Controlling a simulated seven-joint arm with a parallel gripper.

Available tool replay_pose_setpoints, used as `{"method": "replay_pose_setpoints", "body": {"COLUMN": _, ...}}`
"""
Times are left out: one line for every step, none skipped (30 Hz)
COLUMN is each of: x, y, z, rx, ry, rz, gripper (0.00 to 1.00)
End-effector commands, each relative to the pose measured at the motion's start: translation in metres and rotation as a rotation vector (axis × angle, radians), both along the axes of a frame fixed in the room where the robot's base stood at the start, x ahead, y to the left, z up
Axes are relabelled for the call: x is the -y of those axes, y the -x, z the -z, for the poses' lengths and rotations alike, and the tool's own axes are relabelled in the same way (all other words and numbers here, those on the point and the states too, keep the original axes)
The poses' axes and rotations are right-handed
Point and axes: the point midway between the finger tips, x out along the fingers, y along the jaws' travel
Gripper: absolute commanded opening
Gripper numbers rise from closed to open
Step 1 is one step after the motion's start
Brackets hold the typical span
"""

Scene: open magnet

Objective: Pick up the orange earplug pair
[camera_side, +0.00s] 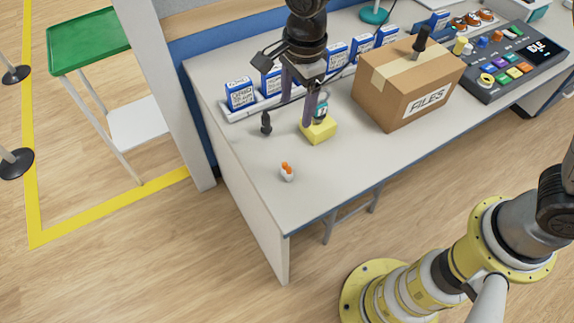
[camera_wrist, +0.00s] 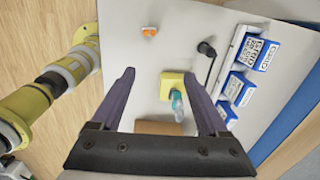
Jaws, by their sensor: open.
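The orange earplug pair (camera_side: 287,167) sits in a small white holder near the front left part of the table. It also shows at the top of the wrist view (camera_wrist: 149,31), beyond my fingertips. My gripper (camera_side: 296,108) hangs above the table, over the area of the yellow block, to the right of and behind the earplugs in the side view. In the wrist view its two purple fingers (camera_wrist: 158,72) are spread wide apart with nothing held between them.
A yellow block (camera_side: 318,131) with a teal item (camera_wrist: 177,103) on it lies below my gripper. A small black object (camera_side: 266,123) stands to its left. A cardboard box (camera_side: 410,88) marked FILES is to the right. Blue-and-white boxes (camera_side: 240,92) line the back. The tabletop around the earplugs is clear.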

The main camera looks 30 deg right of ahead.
Motion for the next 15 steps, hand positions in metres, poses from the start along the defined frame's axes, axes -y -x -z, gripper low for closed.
{"method": "replay_pose_setpoints", "body": {"x": -0.009, "y": 0.005, "z": 0.016, "rx": -0.026, "ry": 0.015, "rz": -0.022, "gripper": 0.78}}
{"method": "replay_pose_setpoints", "body": {"x": -0.012, "y": 0.009, "z": 0.022, "rx": -0.038, "ry": 0.023, "rz": -0.032, "gripper": 0.78}}
{"method": "replay_pose_setpoints", "body": {"x": -0.015, "y": 0.012, "z": 0.029, "rx": -0.05, "ry": 0.031, "rz": -0.041, "gripper": 0.78}}
{"method": "replay_pose_setpoints", "body": {"x": -0.017, "y": 0.014, "z": 0.032, "rx": -0.056, "ry": 0.034, "rz": -0.048, "gripper": 0.78}}
{"method": "replay_pose_setpoints", "body": {"x": -0.019, "y": 0.016, "z": 0.036, "rx": -0.061, "ry": 0.037, "rz": -0.054, "gripper": 0.78}}
{"method": "replay_pose_setpoints", "body": {"x": -0.021, "y": 0.018, "z": 0.039, "rx": -0.062, "ry": 0.038, "rz": -0.06, "gripper": 0.78}}
{"method": "replay_pose_setpoints", "body": {"x": -0.022, "y": 0.018, "z": 0.041, "rx": -0.06, "ry": 0.037, "rz": -0.061, "gripper": 0.78}}
{"method": "replay_pose_setpoints", "body": {"x": -0.022, "y": 0.018, "z": 0.044, "rx": -0.06, "ry": 0.037, "rz": -0.062, "gripper": 0.78}}
{"method": "replay_pose_setpoints", "body": {"x": -0.021, "y": 0.018, "z": 0.05, "rx": -0.062, "ry": 0.038, "rz": -0.061, "gripper": 0.78}}
{"method": "replay_pose_setpoints", "body": {"x": -0.021, "y": 0.018, "z": 0.055, "rx": -0.062, "ry": 0.038, "rz": -0.061, "gripper": 0.78}}
{"method": "replay_pose_setpoints", "body": {"x": -0.021, "y": 0.019, "z": 0.061, "rx": -0.063, "ry": 0.04, "rz": -0.061, "gripper": 0.78}}
{"method": "replay_pose_setpoints", "body": {"x": -0.021, "y": 0.019, "z": 0.069, "rx": -0.063, "ry": 0.04, "rz": -0.061, "gripper": 0.78}}
{"method": "replay_pose_setpoints", "body": {"x": -0.021, "y": 0.019, "z": 0.075, "rx": -0.064, "ry": 0.04, "rz": -0.061, "gripper": 0.78}}
{"method": "replay_pose_setpoints", "body": {"x": -0.021, "y": 0.018, "z": 0.081, "rx": -0.063, "ry": 0.04, "rz": -0.061, "gripper": 0.78}}
{"method": "replay_pose_setpoints", "body": {"x": -0.021, "y": 0.018, "z": 0.088, "rx": -0.062, "ry": 0.038, "rz": -0.06, "gripper": 0.78}}
